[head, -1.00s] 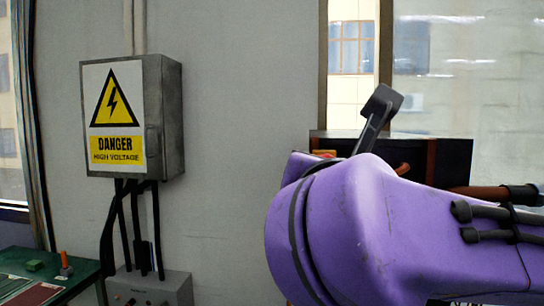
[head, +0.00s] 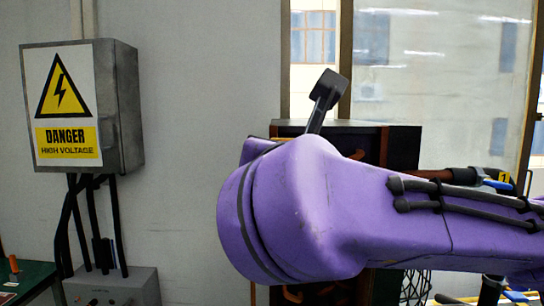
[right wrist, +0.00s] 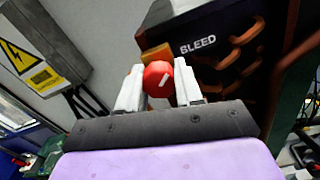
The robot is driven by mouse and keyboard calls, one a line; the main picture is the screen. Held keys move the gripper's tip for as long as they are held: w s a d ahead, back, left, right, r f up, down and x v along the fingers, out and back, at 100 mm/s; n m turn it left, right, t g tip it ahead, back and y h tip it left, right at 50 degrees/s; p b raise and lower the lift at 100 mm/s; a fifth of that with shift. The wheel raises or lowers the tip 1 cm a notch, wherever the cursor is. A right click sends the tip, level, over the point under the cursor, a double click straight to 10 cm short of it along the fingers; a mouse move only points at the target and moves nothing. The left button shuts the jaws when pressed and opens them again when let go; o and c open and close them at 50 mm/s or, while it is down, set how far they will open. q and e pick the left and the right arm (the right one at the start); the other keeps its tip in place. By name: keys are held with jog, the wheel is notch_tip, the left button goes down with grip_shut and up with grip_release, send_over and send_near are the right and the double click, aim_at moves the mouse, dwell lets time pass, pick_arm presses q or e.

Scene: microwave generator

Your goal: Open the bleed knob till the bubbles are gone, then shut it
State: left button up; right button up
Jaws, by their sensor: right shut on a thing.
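The red bleed knob (right wrist: 158,79) is round with a white mark on its face. In the right wrist view it sits between the two white fingers of my right gripper (right wrist: 159,88), which is shut on it. The word BLEED shows on the dark cabinet (right wrist: 208,24) just beyond. In the head view my purple right arm covers most of the dark cabinet (head: 402,145), and the knob and right gripper are hidden. No bubbles can be seen in either view. My left gripper is not in view.
A grey high-voltage box (head: 118,105) with a yellow danger sign hangs on the wall at left, black cables below it. A smaller grey box (head: 130,287) stands under it. A green bench (head: 30,275) is at lower left. Windows are behind the cabinet.

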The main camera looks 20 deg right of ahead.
jog(key=n+b, duration=0.2)
jog(key=n, duration=0.1)
jog(key=shift+f, duration=0.3)
jog(key=n+b, duration=0.1)
jog(key=n, duration=0.6)
jog(key=shift+r+n, duration=0.1)
jog(key=shift+n, duration=0.3)
jog(key=n, duration=0.4)
jog(key=shift+n, duration=0.3)
jog(key=o, duration=1)
jog(key=shift+o, duration=0.2)
jog(key=shift+d+r, duration=0.1)
jog(key=shift+d, duration=0.1)
